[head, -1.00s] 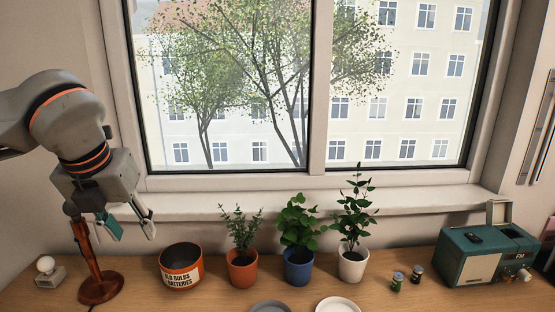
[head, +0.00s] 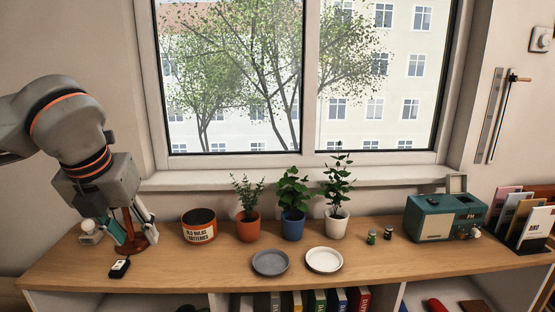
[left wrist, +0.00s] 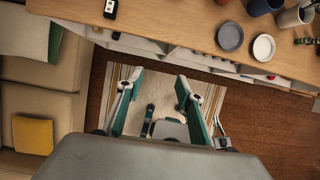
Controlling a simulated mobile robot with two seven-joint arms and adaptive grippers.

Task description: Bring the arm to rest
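My left gripper (head: 135,238) hangs at the left of the head view, fingers pointing down, in front of the brown wooden stand (head: 127,222). In the left wrist view my left gripper (left wrist: 158,77) is open, with its two green-padded fingers wide apart and nothing between them. Beyond the fingers are a floor and a striped rug (left wrist: 222,88), with the counter edge at the top.
The wooden counter (head: 350,262) holds a battery bin (head: 199,228), three potted plants, a grey plate (head: 271,262), a white plate (head: 324,260), two small cans and a green radio (head: 444,218). A small black-and-white device (head: 119,268) lies at the left front. A sofa (left wrist: 40,78) stands left.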

